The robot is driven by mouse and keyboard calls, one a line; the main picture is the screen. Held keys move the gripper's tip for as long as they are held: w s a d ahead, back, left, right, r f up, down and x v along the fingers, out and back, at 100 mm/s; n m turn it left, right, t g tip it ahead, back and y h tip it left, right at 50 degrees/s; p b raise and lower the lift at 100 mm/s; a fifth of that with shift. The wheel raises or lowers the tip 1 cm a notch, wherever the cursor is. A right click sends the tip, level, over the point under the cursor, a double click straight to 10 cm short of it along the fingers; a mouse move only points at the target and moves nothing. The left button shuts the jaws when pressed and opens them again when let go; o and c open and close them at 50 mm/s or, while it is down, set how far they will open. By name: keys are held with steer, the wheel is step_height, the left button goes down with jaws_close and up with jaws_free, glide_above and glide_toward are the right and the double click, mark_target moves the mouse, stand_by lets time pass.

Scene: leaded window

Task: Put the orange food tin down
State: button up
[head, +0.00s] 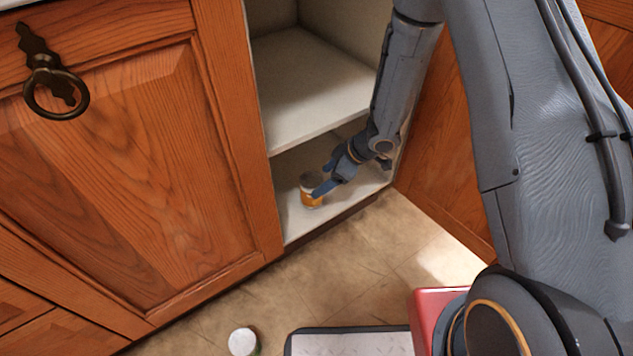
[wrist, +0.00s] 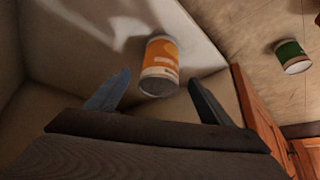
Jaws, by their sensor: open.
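The orange food tin (head: 311,190) stands upright on the bottom shelf of the open cabinet, near its front edge. It has an orange and white label. In the wrist view the tin (wrist: 160,65) shows between and just beyond the two blue fingertips, with a gap on each side. My gripper (head: 329,178) is open inside the cabinet, close beside the tin. It also shows in the wrist view (wrist: 155,90) with its fingers spread. In the head view a finger covers part of the tin's right side.
The cabinet's bottom shelf (head: 293,218) and a middle shelf (head: 305,90) are otherwise bare. A closed wooden door (head: 120,170) is at left, with a ring handle. A green-labelled tin (wrist: 291,56) stands on the floor; its pale top (head: 242,341) shows in the head view.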

steer(key=shift+p+v, duration=0.8)
steer(key=shift+v, duration=1.6)
